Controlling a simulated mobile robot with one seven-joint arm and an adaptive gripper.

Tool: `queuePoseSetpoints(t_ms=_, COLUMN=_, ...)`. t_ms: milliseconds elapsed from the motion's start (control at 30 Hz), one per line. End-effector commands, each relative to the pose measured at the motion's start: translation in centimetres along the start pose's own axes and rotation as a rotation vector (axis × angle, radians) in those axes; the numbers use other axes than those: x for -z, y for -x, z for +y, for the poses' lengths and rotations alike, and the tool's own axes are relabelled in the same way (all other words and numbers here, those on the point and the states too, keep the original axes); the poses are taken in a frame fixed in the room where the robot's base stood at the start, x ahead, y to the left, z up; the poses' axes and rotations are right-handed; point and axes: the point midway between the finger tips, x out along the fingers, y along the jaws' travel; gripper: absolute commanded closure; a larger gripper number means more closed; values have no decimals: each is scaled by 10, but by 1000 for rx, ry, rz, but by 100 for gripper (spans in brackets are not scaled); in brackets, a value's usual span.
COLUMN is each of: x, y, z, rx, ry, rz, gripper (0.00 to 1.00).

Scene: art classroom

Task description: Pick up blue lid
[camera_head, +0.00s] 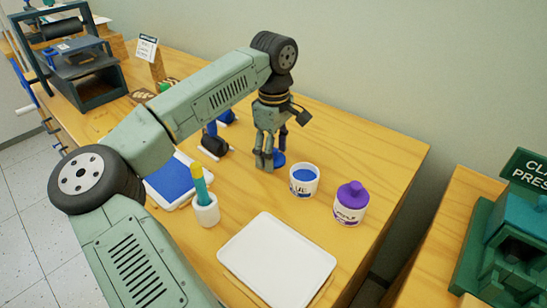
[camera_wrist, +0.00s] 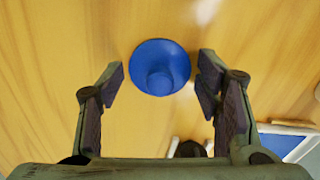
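The blue lid (camera_wrist: 160,67) lies on the wooden table, round with a raised knob in its middle. In the head view the lid (camera_head: 279,158) shows just behind and to the right of my gripper's fingers, partly hidden by them. My gripper (camera_head: 268,158) points down over the table beside the lid. In the wrist view my gripper (camera_wrist: 160,88) is open, its two fingers apart on the left and right of the lid. Nothing is between the fingers that they touch.
An open jar of blue paint (camera_head: 304,181) and a purple-lidded jar (camera_head: 351,202) stand to the right of the lid. A white tray (camera_head: 277,262) lies in front. A white cup (camera_head: 206,211) with a yellow-and-teal stick and a black roller (camera_head: 214,145) are to the left.

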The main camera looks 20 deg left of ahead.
Motion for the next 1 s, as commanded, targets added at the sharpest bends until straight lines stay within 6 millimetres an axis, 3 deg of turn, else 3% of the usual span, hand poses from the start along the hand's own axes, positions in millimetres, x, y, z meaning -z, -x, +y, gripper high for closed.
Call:
queuePoseSetpoints(t_ms=300, x=0, y=0, z=0, rx=0, ry=0, rz=0, gripper=65)
queuePoseSetpoints(t_ms=567, x=0, y=2, z=0, rx=0, ry=0, rz=1, gripper=66)
queuePoseSetpoints(t_ms=733, x=0, y=24, z=1, rx=-2, ry=1, rz=3, gripper=66)
queuePoseSetpoints(t_ms=1000, x=0, y=78, z=0, rx=-1, ry=1, rz=2, gripper=66)
